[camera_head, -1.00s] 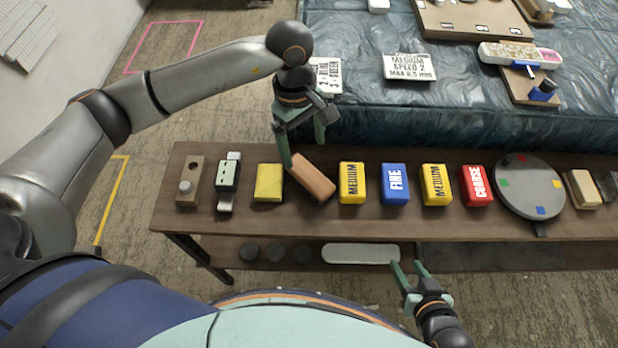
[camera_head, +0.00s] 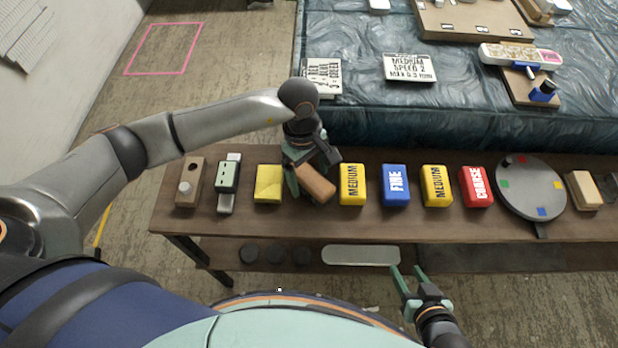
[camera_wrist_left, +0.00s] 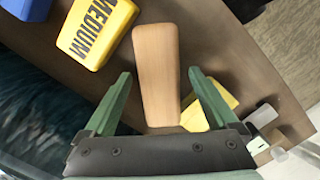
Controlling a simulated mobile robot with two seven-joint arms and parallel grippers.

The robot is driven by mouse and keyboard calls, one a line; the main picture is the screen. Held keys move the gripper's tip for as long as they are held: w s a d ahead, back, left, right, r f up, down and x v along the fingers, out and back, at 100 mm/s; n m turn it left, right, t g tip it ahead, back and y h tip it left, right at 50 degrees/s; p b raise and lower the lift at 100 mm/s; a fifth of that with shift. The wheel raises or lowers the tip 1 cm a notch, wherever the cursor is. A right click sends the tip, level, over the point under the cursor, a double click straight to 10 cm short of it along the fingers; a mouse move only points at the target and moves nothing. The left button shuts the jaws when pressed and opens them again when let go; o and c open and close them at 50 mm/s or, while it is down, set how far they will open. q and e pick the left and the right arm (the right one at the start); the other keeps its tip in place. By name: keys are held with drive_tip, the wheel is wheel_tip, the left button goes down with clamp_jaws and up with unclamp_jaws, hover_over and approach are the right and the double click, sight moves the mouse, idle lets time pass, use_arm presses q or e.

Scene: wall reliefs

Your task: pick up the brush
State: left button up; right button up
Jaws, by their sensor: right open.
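The brush (camera_head: 316,184), seen as a light-brown wooden block, lies at an angle on the wooden shelf, between a plain yellow block and a yellow "MEDIUM" block. Its bristles are not visible. My left gripper (camera_head: 311,172) is low over it and open, with a finger on either side. In the left wrist view the brush (camera_wrist_left: 157,60) extends between the two spread fingers, with gaps visible on both sides. The arm hides part of the brush's far end in the head view. My right gripper (camera_head: 406,270) is open and empty in front of the shelf.
The plain yellow block (camera_head: 268,184) is close left of the brush and the yellow "MEDIUM" block (camera_head: 352,184) close right. A blue block (camera_head: 395,185), a red block (camera_head: 476,187) and a round grey disc (camera_head: 530,188) stand further right. A plastic-covered surface (camera_head: 400,110) lies behind.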

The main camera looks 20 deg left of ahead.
sight(310, 175)
use_arm(q)
clamp_jaws()
idle(0.6)
drive_tip(key=shift+r, duration=0.1)
drive_tip(key=shift+r, duration=0.45)
wheel_tip(310, 175, up, 2)
drive_tip(key=shift+w+r, duration=0.1)
drive_tip(key=shift+r, duration=0.05)
drive_tip(key=s+d+r, duration=0.4)
drive_tip(key=s+r, duration=0.5)
drive_tip(key=s, duration=0.4)
drive_tip(key=shift+s+r+p, duration=0.3)
drive_tip(key=shift+r+p, duration=0.05)
